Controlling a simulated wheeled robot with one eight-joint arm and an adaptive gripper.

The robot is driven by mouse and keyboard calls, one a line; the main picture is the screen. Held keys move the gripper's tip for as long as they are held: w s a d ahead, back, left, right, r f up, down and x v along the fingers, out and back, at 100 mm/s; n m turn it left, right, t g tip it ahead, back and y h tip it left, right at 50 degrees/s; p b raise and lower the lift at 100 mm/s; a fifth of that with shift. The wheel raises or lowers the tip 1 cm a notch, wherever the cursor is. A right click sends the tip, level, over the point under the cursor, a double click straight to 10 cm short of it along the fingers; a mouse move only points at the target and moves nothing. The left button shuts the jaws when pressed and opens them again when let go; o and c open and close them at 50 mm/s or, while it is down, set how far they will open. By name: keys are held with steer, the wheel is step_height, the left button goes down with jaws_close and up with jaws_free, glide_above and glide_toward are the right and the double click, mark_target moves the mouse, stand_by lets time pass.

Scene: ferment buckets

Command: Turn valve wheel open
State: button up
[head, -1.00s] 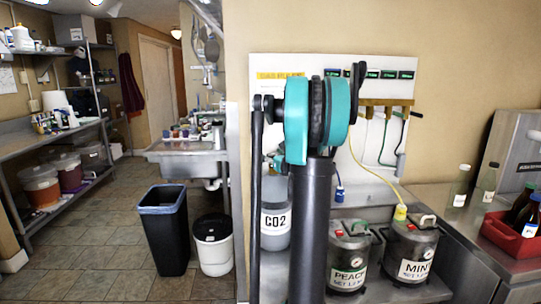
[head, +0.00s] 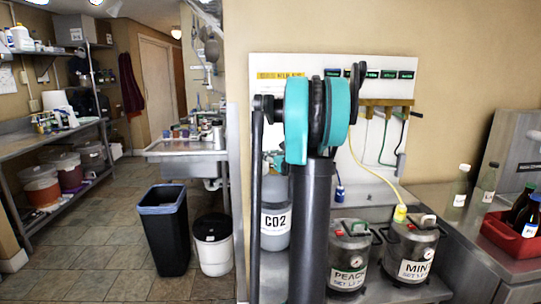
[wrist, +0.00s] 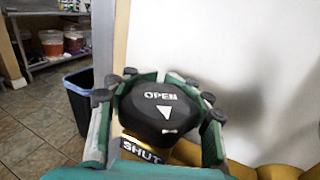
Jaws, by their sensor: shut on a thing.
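The black valve wheel (wrist: 163,96) is in the middle of the wrist view, with a white OPEN marking and a small white arrow on its face. A brass-coloured part marked SHUT (wrist: 143,151) shows just below it. My gripper (wrist: 160,112) has its green and dark fingers on both sides of the wheel and is shut on it. In the head view my arm covers the wheel and gripper. A CO2 tank (head: 275,222) stands partly behind my arm, below the white wall panel (head: 378,140).
Two dark kegs, PEACH (head: 347,272) and MINT (head: 411,262), stand right of my arm. A yellow hose (head: 375,176) runs to MINT. A red crate with bottles (head: 510,236) is on the right counter. Bins (head: 163,235) stand left, with open floor beyond.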

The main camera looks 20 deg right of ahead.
steer(key=shift+y, duration=0.4)
steer(key=n+y, duration=0.1)
steer(key=n+g+y, duration=0.1)
steer(key=y, duration=0.1)
steer(key=shift+a+n, duration=0.25)
steer(key=shift+n, duration=0.05)
steer(key=shift+s+a+n+g+y, duration=0.1)
steer(key=shift+a+n+g+y, duration=0.15)
steer(key=shift+n+y, duration=0.35)
steer(key=shift+s+a+n+g+y, duration=0.15)
steer(key=shift+n+g+y, duration=0.2)
steer(key=shift+y, duration=0.45)
steer(key=shift+c, duration=0.2)
steer(key=o, duration=1.4)
steer(key=shift+r, duration=0.15)
step_height(320, 180, up, 10)
steer(key=shift+f, duration=0.1)
